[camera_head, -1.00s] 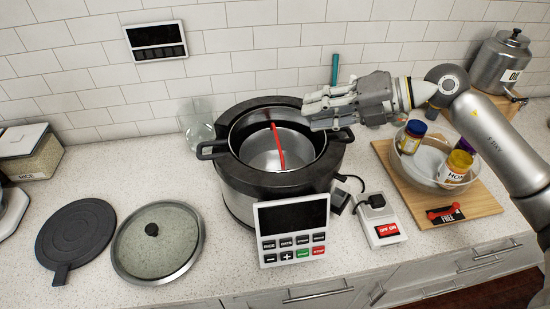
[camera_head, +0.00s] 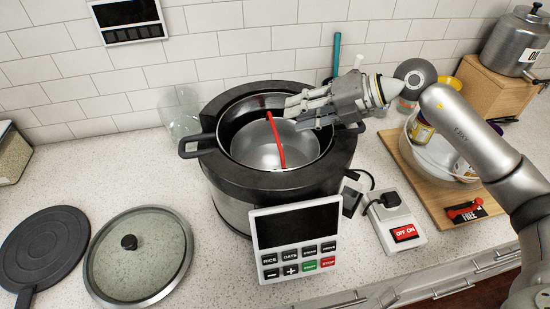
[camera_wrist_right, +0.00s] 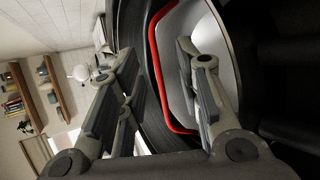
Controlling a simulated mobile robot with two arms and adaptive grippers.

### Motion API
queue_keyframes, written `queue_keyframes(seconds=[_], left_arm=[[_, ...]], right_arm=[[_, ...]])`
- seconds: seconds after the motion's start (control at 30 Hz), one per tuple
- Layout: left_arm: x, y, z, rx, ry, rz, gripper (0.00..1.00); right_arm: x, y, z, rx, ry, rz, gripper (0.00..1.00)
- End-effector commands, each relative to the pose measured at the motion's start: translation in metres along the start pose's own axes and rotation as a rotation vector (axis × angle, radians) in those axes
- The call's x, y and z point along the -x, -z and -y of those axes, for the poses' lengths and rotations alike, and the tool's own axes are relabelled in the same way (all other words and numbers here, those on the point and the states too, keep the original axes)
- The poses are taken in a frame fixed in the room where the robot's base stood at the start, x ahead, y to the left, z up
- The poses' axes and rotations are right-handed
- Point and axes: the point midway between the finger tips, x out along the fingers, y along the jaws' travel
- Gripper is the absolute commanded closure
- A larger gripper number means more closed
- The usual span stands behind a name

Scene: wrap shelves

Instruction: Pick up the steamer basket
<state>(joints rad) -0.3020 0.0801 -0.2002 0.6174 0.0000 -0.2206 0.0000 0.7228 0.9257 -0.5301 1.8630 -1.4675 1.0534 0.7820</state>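The steamer basket (camera_head: 252,150) looks like a silver bowl with a red arched handle (camera_head: 277,147). It sits inside a dark pot with black side handles, set in the large round cooker (camera_head: 233,205). My right gripper (camera_head: 290,108) is above the back right rim of the pot, pointing left towards the red handle. In the right wrist view, its fingers (camera_wrist_right: 160,95) are spread apart, with the dark rim and part of the red handle (camera_wrist_right: 155,60) showing between them. Nothing is visibly gripped. My left gripper is not in view.
A control panel (camera_head: 297,243) stands in front of the cooker. A glass lid (camera_head: 140,258) and a black round plate (camera_head: 45,250) lie to the left. A switch box (camera_head: 398,222) and a wooden board (camera_head: 455,210) with a bowl of jars are on the right.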

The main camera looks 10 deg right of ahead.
Motion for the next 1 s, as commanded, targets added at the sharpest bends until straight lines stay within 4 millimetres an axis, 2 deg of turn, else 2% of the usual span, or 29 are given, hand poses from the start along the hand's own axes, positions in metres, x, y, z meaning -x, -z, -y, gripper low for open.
queue_keyframes(seconds=[0.1,0.27,0.47,0.6,0.9,1.0], left_arm=[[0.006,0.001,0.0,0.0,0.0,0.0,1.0],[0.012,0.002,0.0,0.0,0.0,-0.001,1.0],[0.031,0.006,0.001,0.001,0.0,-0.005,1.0],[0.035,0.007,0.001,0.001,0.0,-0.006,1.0],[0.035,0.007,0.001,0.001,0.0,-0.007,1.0],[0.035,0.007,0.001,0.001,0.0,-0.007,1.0]], right_arm=[[-0.013,0.0,-0.002,-0.001,-0.001,-0.001,0.68],[-0.022,0.002,-0.003,-0.001,-0.001,-0.002,0.68],[-0.046,0.011,-0.012,0.0,-0.001,-0.003,0.68],[-0.064,0.011,-0.009,-0.002,-0.002,-0.001,0.68],[-0.07,0.011,-0.006,0.0,0.001,0.001,0.68],[-0.07,0.011,-0.007,0.0,0.001,0.001,0.8]])
